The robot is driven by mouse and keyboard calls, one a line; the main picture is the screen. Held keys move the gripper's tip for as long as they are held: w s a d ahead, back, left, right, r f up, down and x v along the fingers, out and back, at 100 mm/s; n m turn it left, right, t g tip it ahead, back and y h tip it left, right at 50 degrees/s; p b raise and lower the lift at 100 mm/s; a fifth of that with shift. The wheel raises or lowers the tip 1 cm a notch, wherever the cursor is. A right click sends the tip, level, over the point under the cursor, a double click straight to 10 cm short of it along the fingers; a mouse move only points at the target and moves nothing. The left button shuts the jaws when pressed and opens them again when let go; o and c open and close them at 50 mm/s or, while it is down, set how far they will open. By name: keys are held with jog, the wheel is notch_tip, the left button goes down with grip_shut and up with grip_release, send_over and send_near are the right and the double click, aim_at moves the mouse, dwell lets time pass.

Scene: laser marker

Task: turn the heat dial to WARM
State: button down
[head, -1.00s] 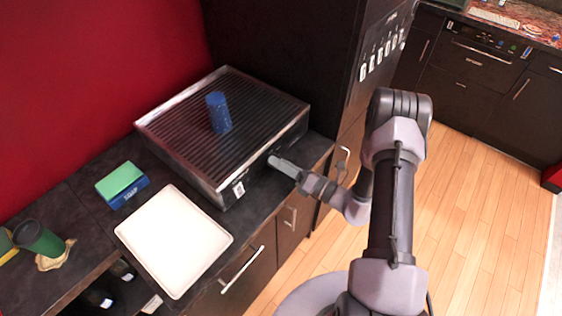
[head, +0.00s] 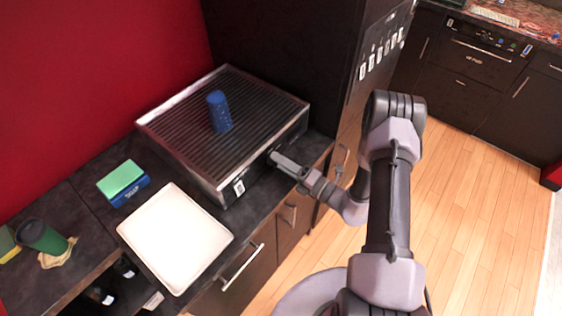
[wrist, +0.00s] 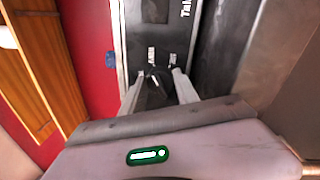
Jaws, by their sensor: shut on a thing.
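The heat dial (wrist: 157,80) is a dark round knob on the black front panel (wrist: 150,35) of the grill, seen in the wrist view. Its pale pointer mark shows, but the small labels around it are too blurred to read. My gripper (wrist: 158,82) has one finger on each side of the dial and is shut on it. In the head view my gripper (head: 274,156) reaches the front of the ribbed grill (head: 180,110), and its own tip hides the dial there.
Wooden floor (head: 465,200) is clear on the right.

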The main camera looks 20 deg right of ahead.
jog(key=c, duration=0.9)
grip_release()
